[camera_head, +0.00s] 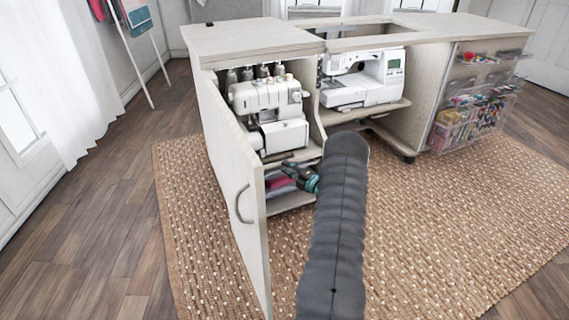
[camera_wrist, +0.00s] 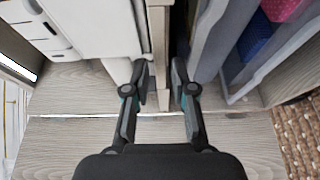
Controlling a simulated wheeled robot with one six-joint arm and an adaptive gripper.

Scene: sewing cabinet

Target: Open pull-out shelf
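The pull-out shelf (camera_wrist: 160,48) shows in the wrist view as a narrow pale wood edge between a white machine and a grey bin. In the head view, a white serger (camera_head: 270,108) stands on this shelf in the left bay of the cabinet. My gripper (camera_wrist: 160,85) is open, with one fingertip on each side of the shelf's edge. Small gaps seem to remain, and I cannot tell whether either finger touches it. In the head view my gripper (camera_head: 297,172) is at the shelf's front, partly hidden by my arm.
The cabinet door (camera_head: 232,190) with a curved handle stands open at the left. Folded fabrics (camera_head: 278,183) lie below the shelf. A sewing machine (camera_head: 362,80) sits in the middle bay. Clear organizers (camera_head: 470,120) hang on the right door. The woven rug (camera_head: 440,220) in front is clear.

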